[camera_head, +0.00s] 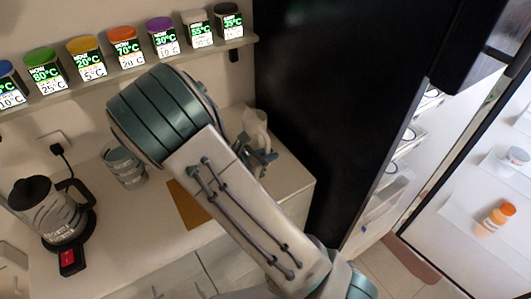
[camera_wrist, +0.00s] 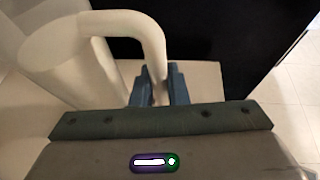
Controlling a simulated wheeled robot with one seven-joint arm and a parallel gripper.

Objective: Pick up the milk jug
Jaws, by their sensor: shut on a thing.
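The milk jug (camera_head: 255,124) is white and stands at the right end of the counter, partly hidden behind my arm. In the wrist view the white jug (camera_wrist: 62,62) fills the left side, with its curved handle (camera_wrist: 150,34) reaching to the right and down. My gripper (camera_wrist: 158,88) has its blue fingers closed on the lower part of the handle. In the head view my gripper (camera_head: 262,158) is at the jug, small and partly hidden. I cannot tell whether the jug's base touches the counter.
A black fridge (camera_head: 330,90) stands close to the right of the jug, its door open. A kettle (camera_head: 50,212), stacked cups (camera_head: 124,167) and a brown board (camera_head: 188,205) are on the counter (camera_head: 140,225).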

